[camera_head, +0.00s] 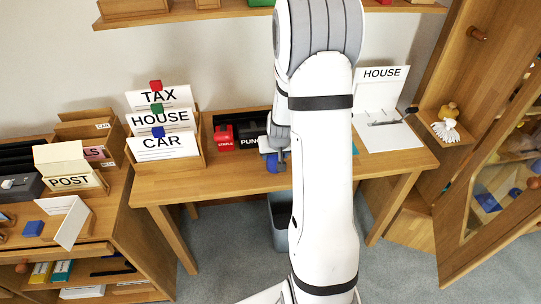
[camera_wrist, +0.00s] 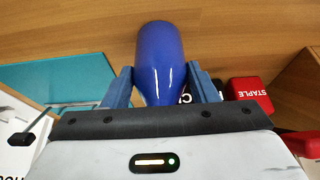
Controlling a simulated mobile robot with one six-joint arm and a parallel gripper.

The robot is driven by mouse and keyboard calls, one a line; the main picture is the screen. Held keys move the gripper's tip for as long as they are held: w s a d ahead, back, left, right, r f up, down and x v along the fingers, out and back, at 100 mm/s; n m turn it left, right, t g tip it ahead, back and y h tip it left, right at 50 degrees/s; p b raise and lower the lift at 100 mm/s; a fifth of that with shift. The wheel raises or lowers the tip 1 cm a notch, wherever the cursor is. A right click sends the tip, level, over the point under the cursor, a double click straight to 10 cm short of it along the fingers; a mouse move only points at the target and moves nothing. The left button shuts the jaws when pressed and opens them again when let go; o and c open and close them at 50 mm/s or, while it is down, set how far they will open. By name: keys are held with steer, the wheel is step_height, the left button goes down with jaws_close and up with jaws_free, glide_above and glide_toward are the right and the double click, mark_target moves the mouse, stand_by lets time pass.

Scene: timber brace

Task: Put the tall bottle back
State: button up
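A blue bottle (camera_wrist: 160,60) shows large in the wrist view, its narrow end toward my wrist and its rounded end away. My gripper (camera_wrist: 160,75) has one finger on each side of the bottle, close against it, and looks shut on it. In the head view my gripper (camera_head: 271,147) is over the middle of the desk (camera_head: 215,185). A small blue part (camera_head: 272,164) shows just below it there. My arm hides much around it, and I cannot tell whether the bottle touches the desk.
A red stapler box (camera_head: 223,137) and a black punch box (camera_head: 250,140) stand close by. A card rack (camera_head: 190,160) is on the left. A white HOUSE sheet (camera_head: 381,90) stands at right. A small shelf (camera_head: 432,122) holds a figure. A grey bin (camera_head: 280,225) is under the desk.

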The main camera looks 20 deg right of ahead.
steer(key=o, duration=0.5)
steer(key=shift+c, duration=0.2)
